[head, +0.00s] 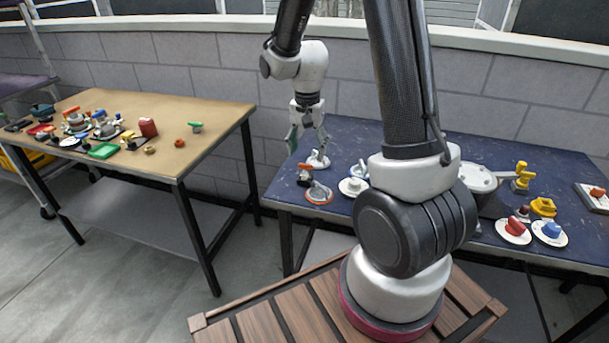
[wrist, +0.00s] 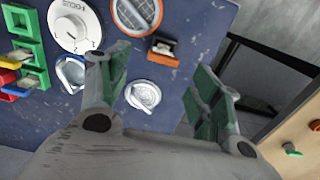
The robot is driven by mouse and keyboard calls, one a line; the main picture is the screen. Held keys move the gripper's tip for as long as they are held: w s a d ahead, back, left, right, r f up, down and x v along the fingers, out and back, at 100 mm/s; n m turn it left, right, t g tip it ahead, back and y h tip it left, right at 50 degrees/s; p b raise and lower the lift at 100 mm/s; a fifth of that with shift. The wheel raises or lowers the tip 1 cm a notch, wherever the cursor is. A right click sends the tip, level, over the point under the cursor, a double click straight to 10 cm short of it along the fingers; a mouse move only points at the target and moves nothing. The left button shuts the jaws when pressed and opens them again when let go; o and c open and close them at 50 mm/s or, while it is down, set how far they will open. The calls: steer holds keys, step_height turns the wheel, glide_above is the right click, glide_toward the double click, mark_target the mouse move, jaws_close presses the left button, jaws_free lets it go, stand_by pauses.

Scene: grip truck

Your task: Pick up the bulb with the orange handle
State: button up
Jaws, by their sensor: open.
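No item clearly shows as a bulb with an orange handle. The nearest match is a round grey item with an orange rim (head: 318,193) on the blue table, which shows at the top of the wrist view (wrist: 136,14) with a pale ribbed face. Close to it is a small dark and white item with an orange-brown part (head: 304,174), also in the wrist view (wrist: 163,48). My gripper (head: 307,140) is open and empty above the table's left end. In the wrist view its fingers (wrist: 162,84) stand apart, with a silver round item (wrist: 142,95) seen between them.
The blue table (head: 275,196) also holds a white dial (head: 353,187), a yellow valve (head: 521,177) and red (head: 514,228) and blue (head: 551,230) knobs. A wooden-topped table (head: 215,125) with several crowded items stands left, across a gap.

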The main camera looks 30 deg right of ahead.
mark_target(305, 164)
steer(key=f, duration=0.5)
steer(key=shift+a+f, duration=0.25)
steer(key=shift+f, duration=0.05)
steer(key=shift+c, duration=0.4)
steer(key=c, duration=1.1)
steer(key=shift+o, duration=0.2)
